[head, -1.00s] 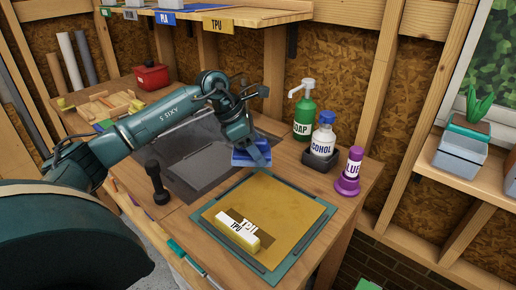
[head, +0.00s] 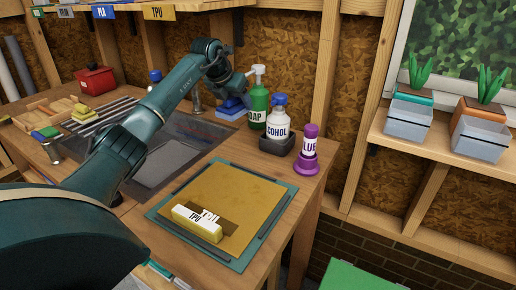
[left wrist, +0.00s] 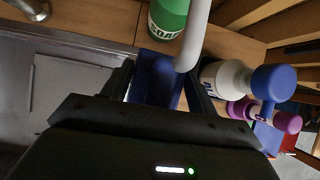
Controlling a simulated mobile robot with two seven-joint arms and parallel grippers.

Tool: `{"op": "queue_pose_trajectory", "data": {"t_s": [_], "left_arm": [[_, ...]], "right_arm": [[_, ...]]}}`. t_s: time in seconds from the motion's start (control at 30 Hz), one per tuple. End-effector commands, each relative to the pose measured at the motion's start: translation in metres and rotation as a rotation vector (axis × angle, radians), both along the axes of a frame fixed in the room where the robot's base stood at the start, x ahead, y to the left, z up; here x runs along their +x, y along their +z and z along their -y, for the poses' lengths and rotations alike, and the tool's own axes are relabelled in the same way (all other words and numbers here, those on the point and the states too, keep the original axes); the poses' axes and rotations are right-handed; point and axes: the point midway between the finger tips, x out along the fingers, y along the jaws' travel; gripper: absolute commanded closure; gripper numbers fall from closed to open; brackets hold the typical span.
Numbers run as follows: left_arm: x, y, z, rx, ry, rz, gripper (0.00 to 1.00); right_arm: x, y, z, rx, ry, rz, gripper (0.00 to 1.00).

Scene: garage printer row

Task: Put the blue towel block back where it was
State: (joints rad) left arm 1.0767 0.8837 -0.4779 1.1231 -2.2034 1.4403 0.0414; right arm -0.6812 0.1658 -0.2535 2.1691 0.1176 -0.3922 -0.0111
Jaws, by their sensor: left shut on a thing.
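The blue towel block (head: 233,110) is at the back of the bench in the head view, just left of the green soap bottle (head: 259,103). My left gripper (head: 232,98) reaches over it from above and is shut on it. In the left wrist view the block (left wrist: 155,80) sits between the two dark fingers, close to the soap bottle (left wrist: 168,18) and its pale spout. The gripper hides part of the block, and I cannot tell whether its underside touches the bench. My right gripper is in neither view.
The alcohol bottle (head: 278,120) in its dark holder and the purple glue bottle (head: 308,148) stand to the right. A red box (head: 95,80) is at the back left.

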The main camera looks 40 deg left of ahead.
Motion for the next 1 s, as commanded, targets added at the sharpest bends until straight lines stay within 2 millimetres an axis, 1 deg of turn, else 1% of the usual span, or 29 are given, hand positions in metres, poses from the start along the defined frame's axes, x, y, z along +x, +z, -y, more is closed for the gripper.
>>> {"op": "queue_pose_trajectory", "data": {"t_s": [0.03, 0.1, 0.3, 0.57, 0.73, 0.8, 1.0], "left_arm": [[0.001, -0.003, -0.005, -0.001, 0.034, 0.001, 0.78], [0.002, -0.012, -0.008, -0.002, 0.059, -0.001, 0.78], [0.002, -0.049, -0.009, -0.002, 0.064, -0.001, 0.78], [0.002, -0.071, -0.009, 0.0, 0.062, 0.001, 0.78], [0.002, -0.095, -0.008, -0.002, 0.061, 0.001, 0.78], [0.002, -0.1, -0.009, -0.001, 0.061, 0.002, 0.78], [0.002, -0.099, -0.009, -0.001, 0.061, 0.003, 0.78]], "right_arm": [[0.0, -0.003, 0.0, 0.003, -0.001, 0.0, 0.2], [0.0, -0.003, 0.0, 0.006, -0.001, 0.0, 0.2], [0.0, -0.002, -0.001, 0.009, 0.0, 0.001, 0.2], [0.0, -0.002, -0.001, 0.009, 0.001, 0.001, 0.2], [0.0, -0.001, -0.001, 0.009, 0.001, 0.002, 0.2], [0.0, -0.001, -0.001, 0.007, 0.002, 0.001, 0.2], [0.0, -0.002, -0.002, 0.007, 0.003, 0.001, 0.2]]}}
